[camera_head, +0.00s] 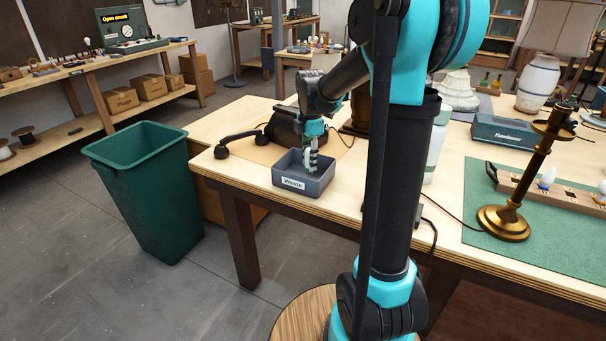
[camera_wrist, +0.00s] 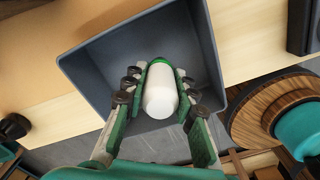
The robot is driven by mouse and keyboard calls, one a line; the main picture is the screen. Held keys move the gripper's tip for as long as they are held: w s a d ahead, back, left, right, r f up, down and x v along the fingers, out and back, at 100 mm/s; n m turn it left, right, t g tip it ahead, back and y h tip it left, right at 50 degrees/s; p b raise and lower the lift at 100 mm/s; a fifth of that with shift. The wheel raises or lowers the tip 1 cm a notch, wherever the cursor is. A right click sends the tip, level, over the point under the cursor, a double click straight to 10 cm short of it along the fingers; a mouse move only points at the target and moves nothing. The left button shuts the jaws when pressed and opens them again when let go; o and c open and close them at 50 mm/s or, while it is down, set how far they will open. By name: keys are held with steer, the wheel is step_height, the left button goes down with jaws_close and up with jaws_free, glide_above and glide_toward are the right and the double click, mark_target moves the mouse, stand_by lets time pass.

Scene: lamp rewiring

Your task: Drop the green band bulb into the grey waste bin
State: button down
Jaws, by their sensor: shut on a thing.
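The grey waste bin (camera_head: 304,186), a small open box labelled "Waste", stands at the front left corner of the wooden table. My gripper (camera_head: 309,170) points down into its opening. In the wrist view my gripper (camera_wrist: 160,95) is shut on a white bulb (camera_wrist: 160,93) with a green band at its far end. The bulb is between the two fingers, over the inside of the bin (camera_wrist: 98,65). How far it is above the bin floor I cannot tell. In the head view the gripper mostly hides the bulb.
A large green floor bin (camera_head: 150,190) stands left of the table. A black telephone-like object (camera_head: 284,124) sits behind the waste bin. A brass lamp stand (camera_head: 512,200) and a wooden bulb rack (camera_head: 550,187) stand on the green mat (camera_head: 500,250) at right.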

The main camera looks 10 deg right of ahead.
steer(key=c, duration=1.1)
jaws_free()
steer(key=shift+c, duration=0.2)
steer(key=shift+r, duration=0.1)
step_height(320, 180, up, 12)
steer(key=shift+f, duration=0.1)
